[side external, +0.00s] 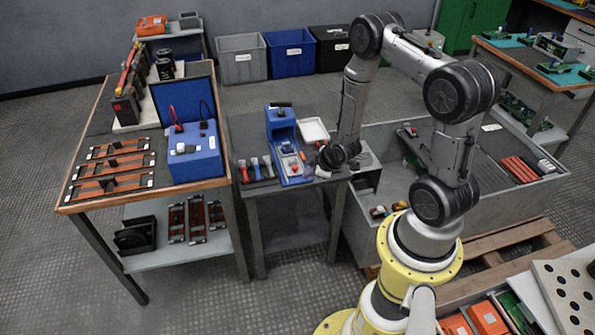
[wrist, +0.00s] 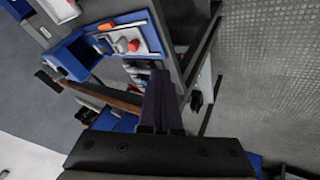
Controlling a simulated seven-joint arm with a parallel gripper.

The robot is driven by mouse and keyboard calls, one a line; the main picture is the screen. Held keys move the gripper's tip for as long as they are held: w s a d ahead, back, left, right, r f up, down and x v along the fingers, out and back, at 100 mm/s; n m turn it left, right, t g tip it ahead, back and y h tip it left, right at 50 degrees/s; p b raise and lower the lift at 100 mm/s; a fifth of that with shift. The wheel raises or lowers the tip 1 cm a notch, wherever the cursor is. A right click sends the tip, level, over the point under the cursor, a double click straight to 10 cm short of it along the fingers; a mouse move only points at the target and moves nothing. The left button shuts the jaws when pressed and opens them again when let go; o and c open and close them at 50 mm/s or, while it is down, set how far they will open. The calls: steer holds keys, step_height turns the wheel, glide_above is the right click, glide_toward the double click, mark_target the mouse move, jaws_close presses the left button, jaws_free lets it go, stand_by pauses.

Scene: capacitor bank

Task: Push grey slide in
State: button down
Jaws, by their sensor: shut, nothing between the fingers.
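A blue device (side external: 278,132) stands on the small middle table, with a grey panel (side external: 289,160) and a red button (side external: 295,169) on its near part. In the wrist view the blue device (wrist: 154,26) is at the upper middle, with a small grey block (wrist: 121,46) beside the red button (wrist: 134,45). This block may be the grey slide, but I cannot tell for sure, nor how far in it is. My gripper (wrist: 161,90) is shut and empty, its dark fingers apart from the panel. In the side view my gripper (side external: 328,160) is right of the device, its fingers hard to make out.
Several handled tools (side external: 255,168) lie left of the device. A white tray (side external: 313,130) lies behind it on the right. A blue box (side external: 195,155) with cables stands on the left bench. A large grey bin (side external: 385,225) is to the right of the table.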

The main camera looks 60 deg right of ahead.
mark_target(287, 155)
steer(key=x, duration=0.9)
steer(key=shift+f, duration=0.1)
steer(key=shift+w+d, duration=0.3)
steer(key=shift+d, duration=0.25)
steer(key=shift+w+d, duration=0.3)
steer(key=shift+d, duration=0.3)
steer(key=shift+w+d, duration=0.4)
steer(key=shift+d, duration=0.2)
steer(key=w+d, duration=0.7)
steer(key=shift+d, duration=0.1)
steer(key=a, duration=0.1)
steer(key=s+a, duration=0.2)
steer(key=a, duration=0.1)
steer(key=shift+s, duration=0.1)
steer(key=v, duration=1)
